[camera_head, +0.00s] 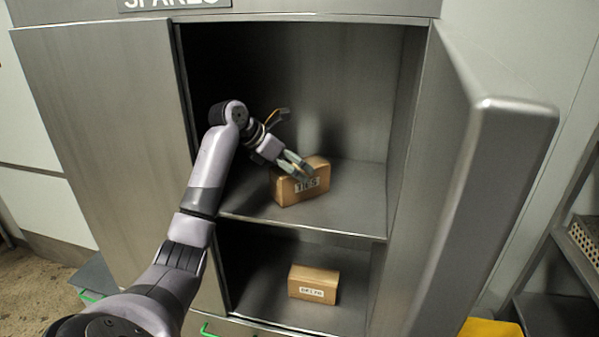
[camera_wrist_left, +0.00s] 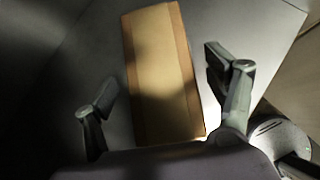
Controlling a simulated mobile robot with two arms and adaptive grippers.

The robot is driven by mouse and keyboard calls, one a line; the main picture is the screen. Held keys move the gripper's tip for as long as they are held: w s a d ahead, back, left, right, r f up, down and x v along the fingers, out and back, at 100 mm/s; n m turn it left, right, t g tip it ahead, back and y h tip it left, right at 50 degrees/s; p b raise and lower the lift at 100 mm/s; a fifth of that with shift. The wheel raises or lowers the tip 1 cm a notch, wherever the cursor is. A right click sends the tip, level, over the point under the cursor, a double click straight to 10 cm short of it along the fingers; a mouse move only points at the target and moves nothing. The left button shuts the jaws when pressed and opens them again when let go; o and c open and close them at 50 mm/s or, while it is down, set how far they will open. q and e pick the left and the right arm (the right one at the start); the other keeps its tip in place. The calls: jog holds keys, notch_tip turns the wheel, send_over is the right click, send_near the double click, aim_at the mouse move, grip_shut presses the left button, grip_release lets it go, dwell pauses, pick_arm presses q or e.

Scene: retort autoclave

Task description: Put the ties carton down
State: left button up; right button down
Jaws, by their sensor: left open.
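The ties carton (camera_head: 304,186) is a brown box with a "TIES" label, resting on the upper shelf (camera_head: 345,208) of the open cabinet. My left gripper (camera_head: 299,168) is at the carton's top, reaching in from the left. In the left wrist view the carton (camera_wrist_left: 160,75) lies between the two spread fingers, with a gap on each side. My left gripper (camera_wrist_left: 160,100) is open there and does not hold the carton. My right gripper is not in view.
A second labelled brown carton (camera_head: 313,284) sits on the lower shelf. The open right door (camera_head: 490,170) juts toward me. The left door (camera_head: 110,140) stands at the left. The upper shelf is bare to the carton's right. A rack (camera_head: 580,240) stands at far right.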

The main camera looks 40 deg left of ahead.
pick_arm(q)
jog(key=shift+b+v, duration=0.7)
jog(key=shift+v, duration=1.8)
jog(key=shift+f, duration=0.1)
